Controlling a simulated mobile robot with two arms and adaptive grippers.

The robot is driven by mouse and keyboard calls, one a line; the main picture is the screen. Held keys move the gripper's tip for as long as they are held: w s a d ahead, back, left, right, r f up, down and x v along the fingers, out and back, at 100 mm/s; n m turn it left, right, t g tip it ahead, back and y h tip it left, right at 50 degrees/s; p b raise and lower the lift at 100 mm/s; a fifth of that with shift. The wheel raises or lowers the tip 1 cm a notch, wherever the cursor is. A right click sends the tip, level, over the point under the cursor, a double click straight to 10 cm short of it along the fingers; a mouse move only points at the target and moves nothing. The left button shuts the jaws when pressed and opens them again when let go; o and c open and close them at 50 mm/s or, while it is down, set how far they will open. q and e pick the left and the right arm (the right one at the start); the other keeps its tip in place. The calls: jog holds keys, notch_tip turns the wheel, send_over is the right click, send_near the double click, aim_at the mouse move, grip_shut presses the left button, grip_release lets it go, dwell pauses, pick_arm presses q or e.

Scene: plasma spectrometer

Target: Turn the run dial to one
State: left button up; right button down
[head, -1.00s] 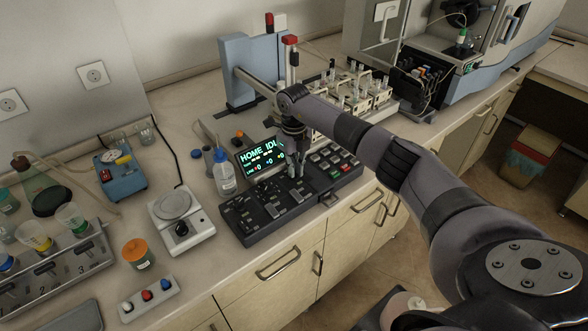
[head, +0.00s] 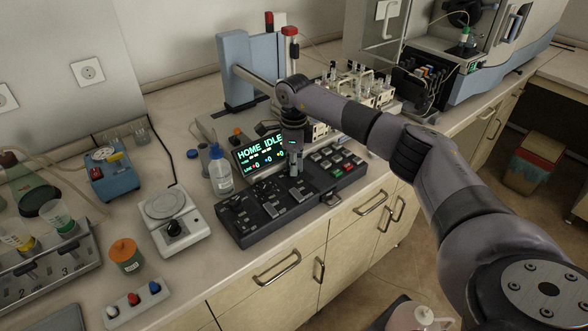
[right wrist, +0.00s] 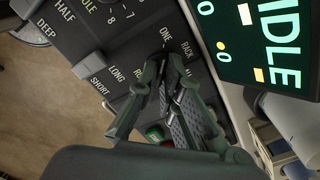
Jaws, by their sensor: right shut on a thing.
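The black control panel (head: 300,214) lies along the counter, with a lit screen (head: 262,152) behind it showing "HOME IDLE". My right gripper (head: 296,172) reaches down onto the panel just in front of the screen. In the right wrist view its fingers (right wrist: 168,72) are closed together on the run dial, beside the labels "ONE" and "RACK". The dial is almost wholly hidden between the fingertips, so its pointer direction cannot be told. The "RU..." label beside it is partly covered. My left gripper is not in view.
A blue-capped bottle (head: 220,170) stands close to the panel's left end. A white balance (head: 172,220) is further left. Slide switches and other labels sit beside the fingers. Red and green keys (head: 338,168) lie right of the gripper.

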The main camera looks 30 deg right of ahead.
jog(key=shift+n, duration=0.4)
jog(key=c, duration=1.8)
grip_release()
jog(key=shift+o, duration=0.2)
notch_tip(320, 180, up, 12)
